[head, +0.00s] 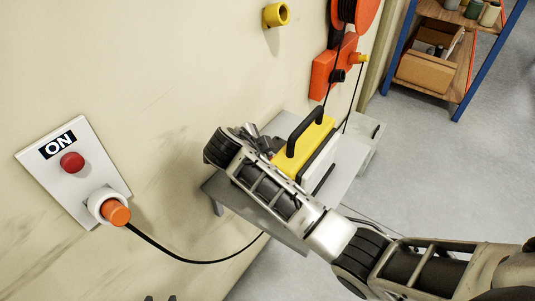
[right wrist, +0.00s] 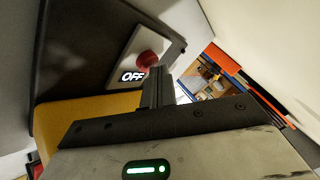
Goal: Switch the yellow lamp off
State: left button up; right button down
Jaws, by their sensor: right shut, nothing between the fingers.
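The yellow lamp (head: 311,139), with a black carrying handle and a white front, stands on a grey step. In the right wrist view its yellow body (right wrist: 97,110) lies close below a dark frame. A red button (right wrist: 147,59) sits on a small pale plate with an OFF label (right wrist: 132,76). My right gripper (head: 270,142) is at the lamp's back left side, partly hidden by its own arm. In the right wrist view its fingers (right wrist: 158,85) are shut and empty, tips near the button; contact is unclear. My left gripper (head: 160,298) shows only two separated dark tips at the bottom edge.
A wall panel (head: 75,190) with an ON label, a red button (head: 72,162) and an orange plug (head: 116,212) is at left. A black cable runs from the plug towards the step (head: 213,192). A red reel (head: 368,12) and shelves (head: 461,83) are behind.

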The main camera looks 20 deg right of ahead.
notch_tip(320, 180, up, 3)
jog(key=shift+r+p, duration=0.1)
jog(key=shift+p, duration=0.95)
jog(key=shift+r, duration=1.45)
